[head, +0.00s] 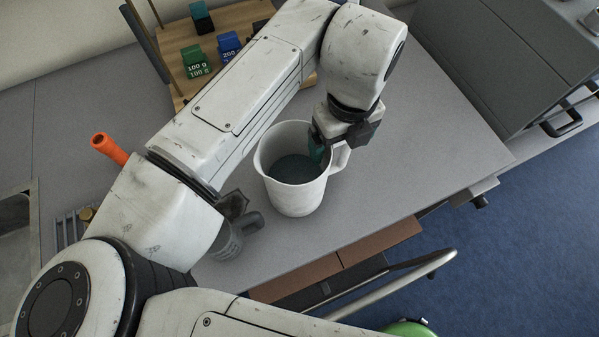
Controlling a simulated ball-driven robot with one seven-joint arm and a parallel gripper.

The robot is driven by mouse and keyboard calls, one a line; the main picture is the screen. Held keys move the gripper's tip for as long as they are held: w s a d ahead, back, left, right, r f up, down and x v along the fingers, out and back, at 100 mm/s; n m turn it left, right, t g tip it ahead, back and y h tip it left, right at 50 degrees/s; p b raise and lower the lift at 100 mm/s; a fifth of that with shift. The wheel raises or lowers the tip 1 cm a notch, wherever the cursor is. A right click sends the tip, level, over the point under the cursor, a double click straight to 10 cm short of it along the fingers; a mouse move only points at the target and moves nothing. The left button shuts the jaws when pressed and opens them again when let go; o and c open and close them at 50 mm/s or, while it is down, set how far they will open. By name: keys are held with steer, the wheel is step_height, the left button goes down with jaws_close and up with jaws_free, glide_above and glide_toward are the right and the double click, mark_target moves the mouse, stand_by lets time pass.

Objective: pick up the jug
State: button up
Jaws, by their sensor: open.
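The jug (296,198) is a white vessel standing upright on the grey table (400,175), near the middle of the head view. Its interior shows a dark grey surface below the rim. Its handle (340,158) is on the right side, partly hidden behind my gripper. My gripper (318,153) is open and points down at the jug's right rim, beside the handle. One teal fingertip shows at the rim; the other finger is hidden. I cannot tell whether the fingers touch the jug.
A grey mug (228,245) stands left of the jug, close under my arm. A wooden rack (180,45) with green and blue weights is at the back. An orange-handled item (110,148) is at left. A grey cabinet (500,50) is at right. Table right of the jug is clear.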

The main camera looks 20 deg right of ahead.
steer(key=shift+c, duration=0.3)
steer(key=c, duration=1.4)
steer(key=shift+r+b, duration=0.7)
steer(key=shift+r, duration=4.3)
steer(key=o, duration=0.9)
jaws_close()
steer(key=shift+f, duration=0.1)
